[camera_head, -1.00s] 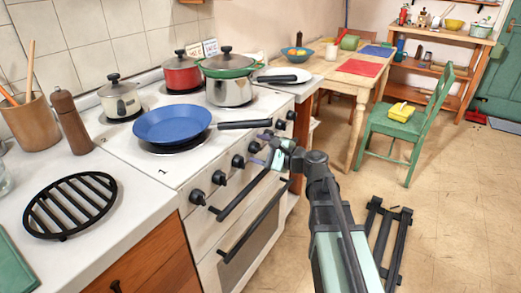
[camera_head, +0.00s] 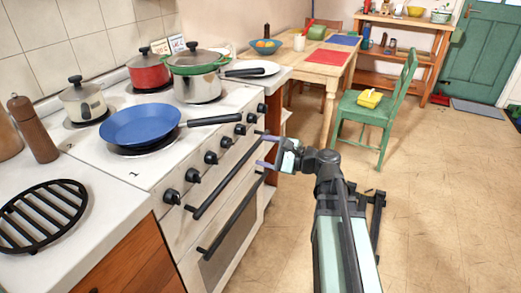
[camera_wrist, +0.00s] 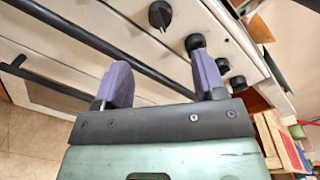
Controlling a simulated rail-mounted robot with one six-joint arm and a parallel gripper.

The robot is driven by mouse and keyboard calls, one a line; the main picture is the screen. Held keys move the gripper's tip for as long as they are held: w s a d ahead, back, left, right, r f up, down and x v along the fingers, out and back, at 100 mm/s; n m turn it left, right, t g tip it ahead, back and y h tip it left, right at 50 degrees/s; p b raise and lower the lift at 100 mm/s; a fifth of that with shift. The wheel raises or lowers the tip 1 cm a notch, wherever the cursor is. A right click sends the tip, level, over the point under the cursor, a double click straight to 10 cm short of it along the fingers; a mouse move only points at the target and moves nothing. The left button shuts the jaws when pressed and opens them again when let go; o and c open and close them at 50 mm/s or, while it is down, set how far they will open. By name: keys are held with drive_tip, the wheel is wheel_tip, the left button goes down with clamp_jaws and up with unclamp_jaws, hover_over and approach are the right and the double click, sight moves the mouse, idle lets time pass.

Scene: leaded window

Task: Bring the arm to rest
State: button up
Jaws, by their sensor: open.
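My gripper (camera_head: 265,150) is open and empty in front of the white stove (camera_head: 185,215), near its oven handle and knobs. In the wrist view its two purple fingers (camera_wrist: 162,85) stand apart with nothing between them. The dark oven rail (camera_wrist: 110,50) and several black knobs show beyond the fingers. Whether a fingertip touches the stove front, I cannot tell. My arm is bent, with the gripper pointing left towards the stove.
A blue pan (camera_head: 140,124) sits on the stove with its handle pointing right, above the knobs. Pots stand behind it. A green chair (camera_head: 380,118) and wooden table (camera_head: 318,72) stand further back. The floor (camera_head: 440,200) at right is clear.

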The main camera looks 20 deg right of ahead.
drive_tip(key=s+a+f+n+g+h, duration=0.3)
drive_tip(key=s+f+n+g+h, duration=0.3)
drive_tip(key=f+n, duration=0.2)
drive_tip(key=s+a+f+n+g+h, duration=0.3)
drive_tip(key=s+f+n+g+h, duration=0.3)
drive_tip(key=f+n+h, duration=0.15)
wheel_tip(320, 180, up, 23)
drive_tip(key=a+n+p, duration=0.1)
drive_tip(key=a+p, duration=0.1)
drive_tip(key=p, duration=2.2)
drive_tip(key=shift+r+y, duration=0.15)
drive_tip(key=shift+y, duration=0.3)
drive_tip(key=shift+w+n, duration=0.1)
drive_tip(key=shift+n, duration=0.15)
